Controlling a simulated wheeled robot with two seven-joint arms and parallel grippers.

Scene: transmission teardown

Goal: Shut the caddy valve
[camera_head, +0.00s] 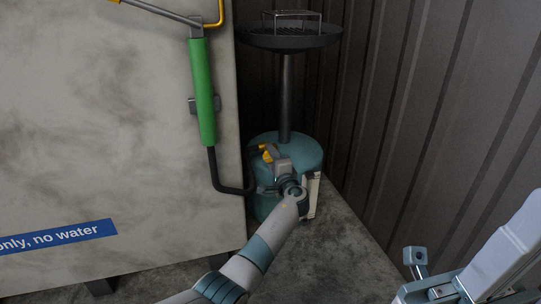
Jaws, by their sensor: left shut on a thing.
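The caddy (309,147) is a teal tank with a dark post and a wide dark pan on top, standing in the corner. A small yellow valve handle (268,154) shows at the front of its tank. My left gripper (270,158) is at this handle and shut on it. The gripper and wrist hide part of the valve and the tank front. My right gripper (415,262) is partly in view at the lower right, away from the caddy. Its jaws do not show clearly.
A large stained pale panel (110,130) with a blue label (60,237) fills the left. A green-sleeved bent handle (202,92) hangs by its right edge, close to the caddy. A dark corrugated wall (430,110) closes the right. Bare concrete floor (335,255) lies in front.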

